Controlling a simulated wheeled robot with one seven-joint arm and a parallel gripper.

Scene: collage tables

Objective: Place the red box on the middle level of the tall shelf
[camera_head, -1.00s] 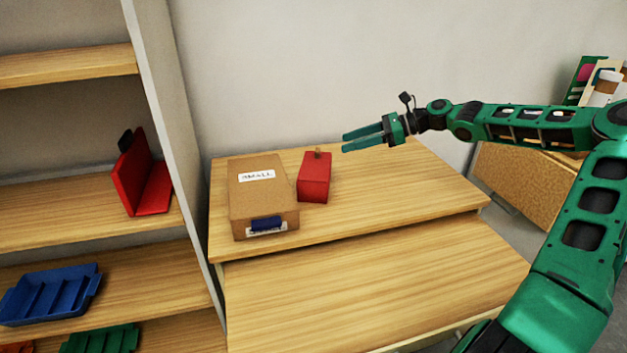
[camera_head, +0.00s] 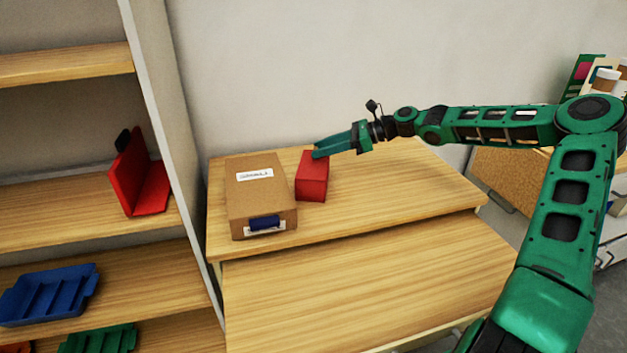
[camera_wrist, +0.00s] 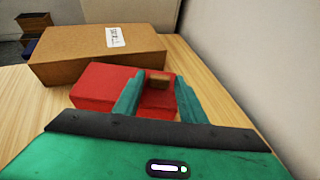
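The red box (camera_head: 312,182) stands on the upper wooden surface beside a cardboard box. In the wrist view the red box (camera_wrist: 105,88) has a small brown handle-like piece (camera_wrist: 158,80) on top. My gripper (camera_head: 318,150) reaches in from the right at the top of the red box. In the wrist view my gripper's two green fingers (camera_wrist: 158,97) are apart, one on each side of the brown piece; I cannot tell whether they touch it. The tall shelf (camera_head: 60,204) is at the left, with several wooden levels.
The cardboard box (camera_head: 240,205), labelled on top, stands directly left of the red box. A red bookend-like object (camera_head: 150,195) is on a shelf level, with a blue tray (camera_head: 50,293) and a green tray (camera_head: 100,340) lower down. The lower wooden surface (camera_head: 370,285) is clear.

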